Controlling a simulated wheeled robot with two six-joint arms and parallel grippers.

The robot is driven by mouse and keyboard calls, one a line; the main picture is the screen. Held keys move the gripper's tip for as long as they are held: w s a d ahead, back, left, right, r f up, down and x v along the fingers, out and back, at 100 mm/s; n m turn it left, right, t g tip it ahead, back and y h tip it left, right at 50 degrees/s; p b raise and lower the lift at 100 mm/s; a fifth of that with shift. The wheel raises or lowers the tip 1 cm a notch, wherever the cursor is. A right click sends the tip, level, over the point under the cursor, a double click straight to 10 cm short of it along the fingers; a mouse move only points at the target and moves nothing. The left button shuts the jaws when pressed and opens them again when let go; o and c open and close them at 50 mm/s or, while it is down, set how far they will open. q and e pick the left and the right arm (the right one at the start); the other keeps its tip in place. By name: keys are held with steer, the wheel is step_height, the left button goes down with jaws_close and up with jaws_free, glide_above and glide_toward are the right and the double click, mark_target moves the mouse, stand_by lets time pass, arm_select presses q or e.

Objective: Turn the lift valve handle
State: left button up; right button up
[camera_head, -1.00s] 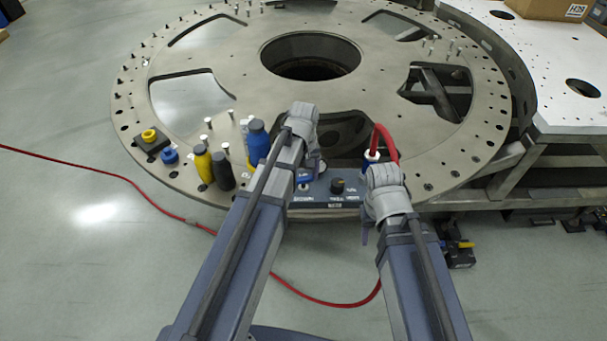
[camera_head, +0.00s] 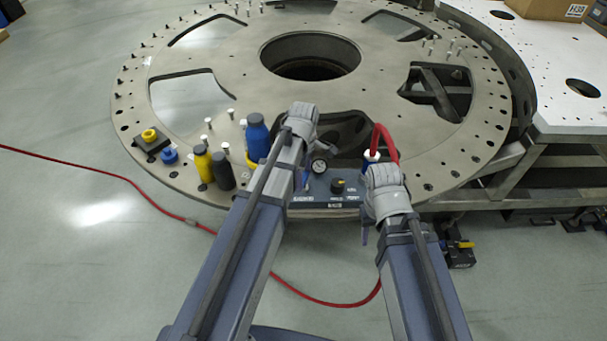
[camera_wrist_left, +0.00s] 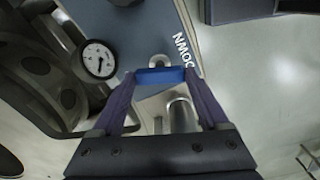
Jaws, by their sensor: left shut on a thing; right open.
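The lift valve's blue handle (camera_wrist_left: 160,76) lies between the fingertips of my left gripper (camera_wrist_left: 163,82) in the left wrist view, and the gripper is shut on it. In the head view the blue handle (camera_head: 306,180) shows as a small part beside my left wrist, which hides much of the gripper (camera_head: 304,184). The grey-blue control panel (camera_head: 328,199) carries a pressure gauge (camera_head: 318,166) and a dark knob (camera_head: 338,186). The word DOWN is printed beside the handle in the wrist view. My right gripper (camera_head: 365,236) is open at the panel's right end, mostly hidden by its wrist.
The panel sits at the near edge of the large round plate (camera_head: 190,125). A blue bottle (camera_head: 257,136), a yellow bottle (camera_head: 203,163) and a dark bottle (camera_head: 222,171) stand left of my left arm. A red hose (camera_head: 385,141) rises beside my right wrist.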

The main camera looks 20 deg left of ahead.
mark_target(304, 178)
arm_select(q)
steer(key=shift+n, duration=2.2)
steer(key=o, duration=1.2)
steer(key=shift+o, duration=0.2)
step_height(304, 178, up, 8)
steer(key=p, duration=0.8)
steer(key=shift+f, duration=0.1)
